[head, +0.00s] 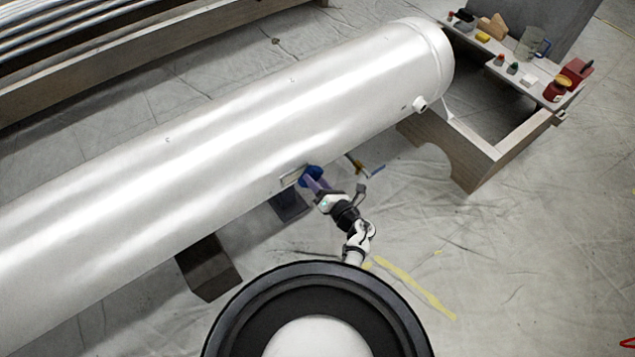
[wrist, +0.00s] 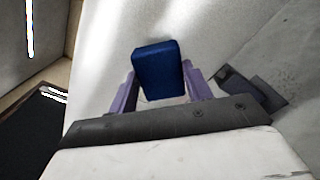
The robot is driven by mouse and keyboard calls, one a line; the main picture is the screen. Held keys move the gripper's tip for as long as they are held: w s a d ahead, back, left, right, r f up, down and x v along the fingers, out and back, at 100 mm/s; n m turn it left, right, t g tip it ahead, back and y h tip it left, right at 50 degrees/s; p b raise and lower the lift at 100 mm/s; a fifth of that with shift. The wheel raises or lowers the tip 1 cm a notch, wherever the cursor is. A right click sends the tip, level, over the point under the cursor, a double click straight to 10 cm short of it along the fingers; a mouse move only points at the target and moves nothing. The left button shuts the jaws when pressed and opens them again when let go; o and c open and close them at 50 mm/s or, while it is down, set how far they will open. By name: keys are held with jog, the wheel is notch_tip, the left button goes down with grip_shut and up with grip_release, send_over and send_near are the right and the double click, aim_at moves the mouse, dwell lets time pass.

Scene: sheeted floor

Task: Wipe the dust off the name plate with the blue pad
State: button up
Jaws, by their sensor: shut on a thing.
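The blue pad (wrist: 158,70) is held between the two purple fingers of my gripper (wrist: 160,92) in the wrist view. In the head view the pad (head: 312,174) is at the side of the large white cylindrical tank (head: 250,100), with my gripper (head: 313,182) shut on it. The name plate (head: 293,176) is a small framed rectangle on the tank's side, just left of the pad. The pad seems to overlap the plate's right end; I cannot tell whether it touches. Dust on the plate is too small to make out. The plate is not distinguishable in the wrist view.
A wooden cradle (head: 483,160) supports the tank's right end. A shelf (head: 545,90) with several small items, a clear jug (head: 530,43) and a red can stands at the upper right. A dark block (head: 208,268) is under the tank. The sheeted floor at right is mostly clear.

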jog(key=shift+w+a, duration=0.4)
jog(key=shift+w, duration=0.2)
jog(key=shift+s+a, duration=0.1)
